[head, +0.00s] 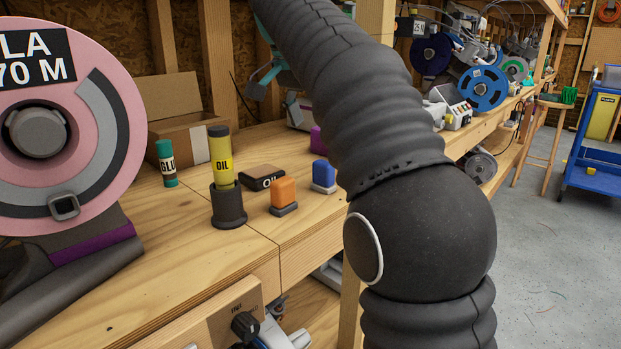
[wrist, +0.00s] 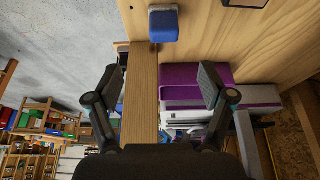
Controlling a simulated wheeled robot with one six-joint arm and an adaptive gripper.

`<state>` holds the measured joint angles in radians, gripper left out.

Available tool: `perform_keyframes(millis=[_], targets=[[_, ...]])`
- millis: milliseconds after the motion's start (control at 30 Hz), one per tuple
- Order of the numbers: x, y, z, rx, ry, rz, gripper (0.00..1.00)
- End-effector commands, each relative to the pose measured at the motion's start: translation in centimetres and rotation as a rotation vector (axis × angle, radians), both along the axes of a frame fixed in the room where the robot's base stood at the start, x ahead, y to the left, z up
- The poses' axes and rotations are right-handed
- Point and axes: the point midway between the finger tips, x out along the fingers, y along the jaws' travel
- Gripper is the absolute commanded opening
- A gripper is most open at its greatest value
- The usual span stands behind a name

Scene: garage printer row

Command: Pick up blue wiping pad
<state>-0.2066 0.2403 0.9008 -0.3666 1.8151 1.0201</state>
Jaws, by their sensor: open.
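The blue wiping pad (head: 323,174) stands on the wooden bench in the head view, a blue block on a grey base, just left of my arm. It also shows in the wrist view (wrist: 164,24), at the top centre, beyond my fingertips. My gripper (wrist: 158,82) is open and empty in the wrist view, its two fingers spread wide and apart from the pad. In the head view the gripper is not visible.
An orange pad (head: 284,191) stands left of the blue one. A large pink spool (head: 95,110) fills the left. Purple and white items (wrist: 195,82) lie beside the right finger.

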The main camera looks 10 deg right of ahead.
Motion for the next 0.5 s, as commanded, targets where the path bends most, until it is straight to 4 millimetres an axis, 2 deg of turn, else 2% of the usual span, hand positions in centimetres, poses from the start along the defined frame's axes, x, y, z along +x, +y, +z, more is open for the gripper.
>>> perform_keyframes(millis=[167, 500], targets=[[0.4, -0.3, -0.9, -0.001, 0.001, -0.012, 0.81], [1.5, -1.8, -6.0, -0.001, 0.002, -0.007, 0.81]])
